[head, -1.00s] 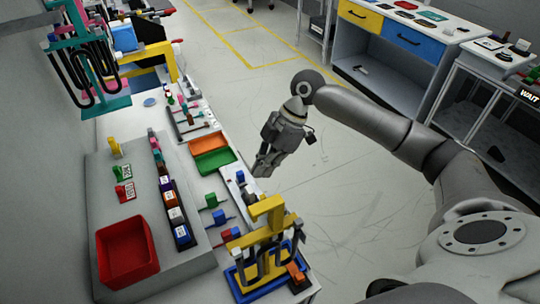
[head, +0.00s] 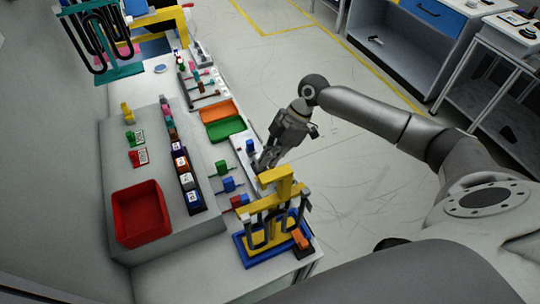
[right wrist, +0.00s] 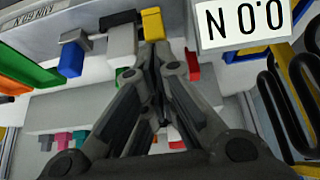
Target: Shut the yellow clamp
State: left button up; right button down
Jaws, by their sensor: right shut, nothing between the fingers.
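A yellow block-like piece (right wrist: 152,24), which looks like the clamp's yellow part, shows in the right wrist view just beyond my right fingertips. I cannot tell whether the clamp is open or shut, or whether the fingers touch it. My right gripper (right wrist: 145,72) is shut and empty, with its tips together near a grey block (right wrist: 122,40). In the head view my right gripper (head: 262,164) is over the bench edge, by the yellow stand (head: 276,180). It hides the small parts behind it. My left gripper is not in view.
A blue piece (right wrist: 72,55) and a red piece (right wrist: 192,65) flank the yellow one. A white sign (right wrist: 243,22) stands close on the right. Orange (head: 220,112) and green (head: 225,129) trays and a red bin (head: 140,214) are on the bench.

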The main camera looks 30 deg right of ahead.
jog(key=d+f+y+b, duration=0.1)
jog(key=y+b, duration=0.1)
jog(key=b, duration=0.1)
jog(key=shift+d+f, duration=0.3)
jog(key=shift+f, duration=0.1)
jog(key=shift+d+f+b, duration=0.1)
jog(key=shift+d+b, duration=0.25)
jog(key=shift+b, duration=0.05)
